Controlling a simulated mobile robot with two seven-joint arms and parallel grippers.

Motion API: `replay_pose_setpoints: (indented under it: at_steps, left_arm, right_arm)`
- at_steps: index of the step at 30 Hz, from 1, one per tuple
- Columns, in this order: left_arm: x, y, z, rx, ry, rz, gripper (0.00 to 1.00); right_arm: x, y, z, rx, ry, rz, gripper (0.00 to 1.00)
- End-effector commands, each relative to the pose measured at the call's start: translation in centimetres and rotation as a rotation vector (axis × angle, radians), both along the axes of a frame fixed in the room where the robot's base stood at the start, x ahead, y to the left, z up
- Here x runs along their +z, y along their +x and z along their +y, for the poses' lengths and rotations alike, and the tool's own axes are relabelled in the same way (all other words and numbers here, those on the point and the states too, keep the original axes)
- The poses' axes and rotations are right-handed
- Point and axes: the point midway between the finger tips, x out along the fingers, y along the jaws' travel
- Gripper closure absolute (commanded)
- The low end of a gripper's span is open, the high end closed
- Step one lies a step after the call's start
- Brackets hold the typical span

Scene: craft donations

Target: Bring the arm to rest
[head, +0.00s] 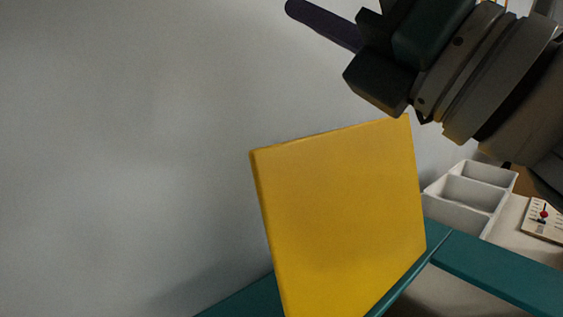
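One arm of mine comes in from the upper right, and I take it as my right one. Its gripper (352,38) is high in the head view, above the yellow panel and apart from the table surface. A dark purple bar with a rounded end (322,22) sticks out from it to the upper left. I cannot tell whether this bar is a finger or a held thing, nor whether the gripper is open or shut. My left gripper is not in view.
A large yellow panel (340,215) stands tilted in the middle, by a teal edge (490,262). A pale divided tray (468,205) and a white card with a red mark (546,228) lie at the right. The grey wall side at left is clear.

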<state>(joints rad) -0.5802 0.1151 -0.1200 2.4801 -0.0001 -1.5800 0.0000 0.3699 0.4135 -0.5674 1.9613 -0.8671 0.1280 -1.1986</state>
Motion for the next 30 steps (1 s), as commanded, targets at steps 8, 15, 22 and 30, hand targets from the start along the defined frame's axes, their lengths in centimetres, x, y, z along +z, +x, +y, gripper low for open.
replay_pose_setpoints:
  at_steps: [8, 15, 22, 30]
  left_arm:
    - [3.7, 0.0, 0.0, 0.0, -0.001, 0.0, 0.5]
    - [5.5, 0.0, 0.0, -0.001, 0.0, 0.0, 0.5]
    - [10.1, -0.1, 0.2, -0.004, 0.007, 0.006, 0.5]
    - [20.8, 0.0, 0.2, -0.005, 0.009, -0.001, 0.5]
  right_arm:
    - [-11.4, 0.8, -14.1, -0.401, 1.131, 1.089, 0.0]
    - [-23.6, -11.9, -17.9, -0.902, 1.871, 1.642, 0.0]
    - [-22.8, -22.0, -17.5, -1.316, 2.209, 1.803, 0.0]
    - [-12.3, -21.9, -17.6, -1.313, 2.2, 1.801, 0.0]
